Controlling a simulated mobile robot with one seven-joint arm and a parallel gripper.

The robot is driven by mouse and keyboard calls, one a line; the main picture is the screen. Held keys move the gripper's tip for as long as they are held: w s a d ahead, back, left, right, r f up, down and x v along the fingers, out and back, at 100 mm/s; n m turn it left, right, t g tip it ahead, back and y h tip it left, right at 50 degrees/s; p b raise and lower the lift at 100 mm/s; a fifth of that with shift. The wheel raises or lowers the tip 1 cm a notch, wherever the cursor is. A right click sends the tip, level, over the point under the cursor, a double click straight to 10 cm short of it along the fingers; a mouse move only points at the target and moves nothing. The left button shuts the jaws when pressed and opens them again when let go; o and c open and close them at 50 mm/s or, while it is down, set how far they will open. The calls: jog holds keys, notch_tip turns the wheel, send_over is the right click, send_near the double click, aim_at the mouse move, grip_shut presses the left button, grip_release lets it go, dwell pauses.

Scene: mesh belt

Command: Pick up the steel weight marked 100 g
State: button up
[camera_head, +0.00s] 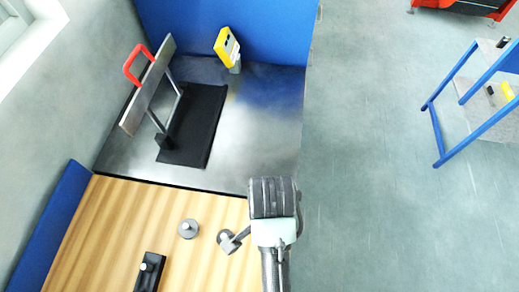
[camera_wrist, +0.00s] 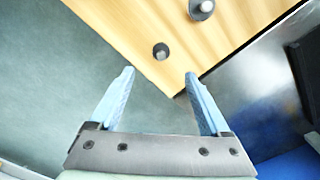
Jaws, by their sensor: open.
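Two round, knobbed grey steel weights stand on the wooden top. In the head view, one (camera_head: 188,229) stands in the open and the other (camera_head: 224,239) is close beside my arm, partly covered. In the wrist view, a smaller weight (camera_wrist: 161,51) is near the wood's corner and a bigger-looking one (camera_wrist: 201,8) is at the top edge. No marking is legible, so I cannot tell which is 100 g. My gripper (camera_wrist: 159,73) is open and empty, with its blue fingers apart. The smaller weight appears just beyond the fingertips, between their lines, apart from them.
A black block with a knob (camera_head: 149,271) lies on the wooden top (camera_head: 110,225). Behind is a metal surface (camera_head: 255,130) with a black mat, a plate with a red handle (camera_head: 134,64) and a yellow device (camera_head: 226,45). Open floor lies right, before a blue-framed table (camera_head: 437,125).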

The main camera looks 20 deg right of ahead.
notch_tip(320, 180, down, 6)
jog(key=shift+s+f+p, duration=0.1)
jog(key=shift+p, duration=0.2)
jog(key=shift+w+d+f+p, duration=0.15)
jog(key=shift+f+p, duration=0.15)
jog(key=shift+f, duration=1)
jog(key=shift+w+f+p, duration=0.1)
jog(key=shift+f+p, duration=0.2)
jog(key=shift+f, duration=0.95)
grip_shut()
